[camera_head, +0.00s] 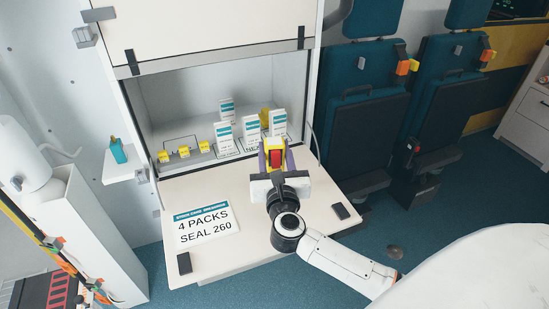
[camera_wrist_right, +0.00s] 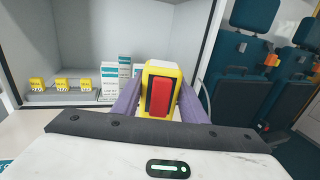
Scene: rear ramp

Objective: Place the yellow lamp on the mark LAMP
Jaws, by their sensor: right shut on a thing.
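The yellow lamp (camera_head: 275,158), with a red panel on its face, is held upright by my right gripper (camera_head: 274,162), which is shut on it between two purple fingers. The lamp also shows in the right wrist view (camera_wrist_right: 160,90). In the head view it is at the front right of the open cabinet, by the inner edge of the fold-down table. I cannot make out the mark LAMP in either view; the lamp and arm cover part of that area. My left gripper is not in view.
White and teal packs (camera_head: 225,138) stand in the cabinet (camera_head: 185,100), with small yellow items (camera_head: 184,152) to their left. A yellow rounded thing (camera_head: 265,117) is partly hidden behind packs. The table (camera_head: 225,255) bears a sign (camera_head: 205,223) and two dark pads; its front middle is clear.

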